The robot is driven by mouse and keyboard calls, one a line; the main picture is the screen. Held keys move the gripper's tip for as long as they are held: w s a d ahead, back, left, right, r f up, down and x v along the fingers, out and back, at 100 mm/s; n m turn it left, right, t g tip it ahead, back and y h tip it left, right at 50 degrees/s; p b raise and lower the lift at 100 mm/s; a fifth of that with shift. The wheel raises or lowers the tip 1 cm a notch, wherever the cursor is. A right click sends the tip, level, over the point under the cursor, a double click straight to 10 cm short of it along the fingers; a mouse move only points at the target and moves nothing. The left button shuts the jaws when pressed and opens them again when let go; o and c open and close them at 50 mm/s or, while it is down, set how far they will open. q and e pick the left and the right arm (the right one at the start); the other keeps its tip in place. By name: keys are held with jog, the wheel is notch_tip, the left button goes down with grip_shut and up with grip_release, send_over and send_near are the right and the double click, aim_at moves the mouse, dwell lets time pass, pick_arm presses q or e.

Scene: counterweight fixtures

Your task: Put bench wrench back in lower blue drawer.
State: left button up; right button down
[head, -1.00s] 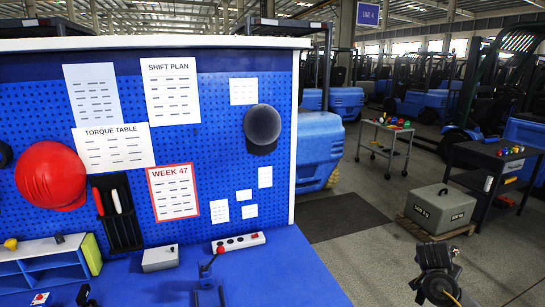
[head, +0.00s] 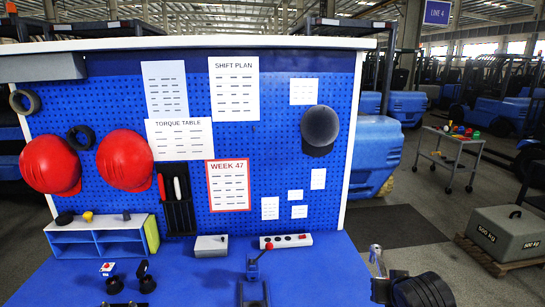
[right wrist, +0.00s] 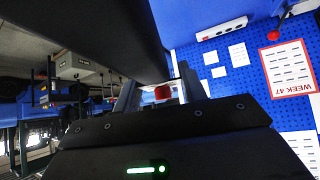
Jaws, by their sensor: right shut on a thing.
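My right gripper (head: 383,288) is at the lower right of the head view, beyond the bench's right edge. A small silvery piece, which looks like the end of the bench wrench (head: 376,259), sticks up from its jaws. The gripper is shut on it. The rest of the wrench is hidden. In the right wrist view, the dark gripper body fills the lower middle, and a red piece (right wrist: 162,92) shows between pale parts; I cannot tell whether it is held. The lower blue drawer is not in view.
The blue bench top (head: 200,278) carries a red-knobbed clamp (head: 253,266), a grey box (head: 211,246), a power strip (head: 286,241) and a blue shelf (head: 97,240). A pegboard (head: 260,160) stands behind. Right of it are open floor, a cart (head: 450,160) and a 500 kg weight (head: 508,232).

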jog(key=s+a+r+n+y, duration=0.2)
jog(key=s+a+n, duration=0.1)
jog(key=s+a, duration=0.3)
notch_tip(320, 180, down, 9)
jog(key=w+a+b, duration=0.1)
jog(key=b, duration=0.8)
jog(key=shift+w, duration=0.2)
jog(key=shift+r, duration=0.15)
jog(key=shift+a, duration=0.1)
